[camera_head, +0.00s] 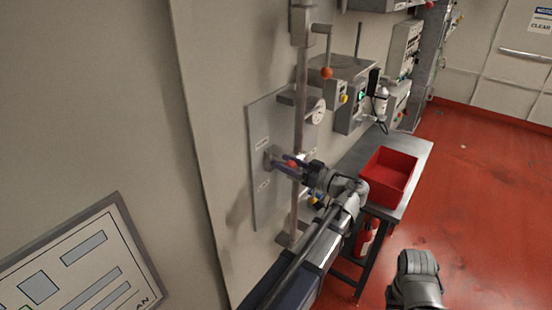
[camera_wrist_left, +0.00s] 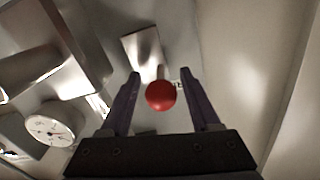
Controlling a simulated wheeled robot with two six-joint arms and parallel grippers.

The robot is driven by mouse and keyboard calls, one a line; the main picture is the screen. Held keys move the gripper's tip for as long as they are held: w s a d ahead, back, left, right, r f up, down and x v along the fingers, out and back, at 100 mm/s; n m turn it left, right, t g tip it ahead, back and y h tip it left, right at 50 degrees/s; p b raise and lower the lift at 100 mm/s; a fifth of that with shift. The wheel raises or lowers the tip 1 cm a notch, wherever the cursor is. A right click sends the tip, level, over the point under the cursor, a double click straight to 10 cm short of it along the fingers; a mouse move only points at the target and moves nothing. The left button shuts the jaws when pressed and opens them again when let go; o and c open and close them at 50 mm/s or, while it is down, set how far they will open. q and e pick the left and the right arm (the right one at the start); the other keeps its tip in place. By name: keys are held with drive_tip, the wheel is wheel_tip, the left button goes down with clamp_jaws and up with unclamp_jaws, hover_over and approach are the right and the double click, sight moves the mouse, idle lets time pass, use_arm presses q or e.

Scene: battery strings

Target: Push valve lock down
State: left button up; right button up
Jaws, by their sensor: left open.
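A wall panel (camera_head: 262,130) carries a vertical pipe (camera_head: 300,130) with valve parts. A red ball knob (camera_head: 292,164) sits on a short metal lever at mid-height of the panel. In the left wrist view the red knob (camera_wrist_left: 160,95) is between the two dark fingers, with visible gaps on both sides. My left gripper (camera_wrist_left: 160,82) is open around the knob. In the head view my left gripper (camera_head: 286,164) is at the panel and partly covers the lever. I cannot tell which part is the valve lock.
A second lever with an orange-red ball (camera_head: 326,72) hangs higher on the pipe. A round gauge (camera_head: 316,112) is right of the pipe; the gauge (camera_wrist_left: 48,127) also shows in the wrist view. A red bin (camera_head: 388,174) stands on a metal table (camera_head: 418,152). Red floor is clear at right.

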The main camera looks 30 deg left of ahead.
sight(275, 159)
use_arm(q)
drive_tip(key=shift+w+a, duration=0.1)
drive_tip(key=shift+a, duration=1.8)
clamp_jaws()
